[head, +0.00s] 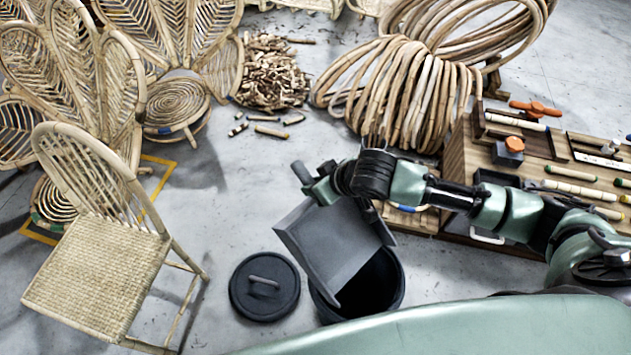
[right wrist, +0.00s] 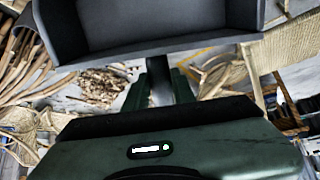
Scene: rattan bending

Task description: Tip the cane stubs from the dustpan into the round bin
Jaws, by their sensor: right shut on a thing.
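The grey dustpan (head: 333,243) is tilted steeply, its lower edge over the mouth of the round black bin (head: 395,285). No cane stubs show on its visible surface. My right gripper (head: 318,186) is shut on the dustpan's handle at its upper end. In the right wrist view, the dustpan (right wrist: 160,22) fills the top, with its handle (right wrist: 158,80) running down to the gripper (right wrist: 158,95). The bin's inside is dark and partly hidden by the dustpan, so I cannot tell what lies in it. My left gripper is not in view.
The round black lid (head: 264,287) lies on the floor left of the bin. A rattan chair (head: 95,270) stands further left. A pile of cane pieces (head: 268,72) and several loose stubs (head: 271,132) lie behind. A wooden workbench (head: 460,155) with tools stands right, beside cane coils (head: 400,95).

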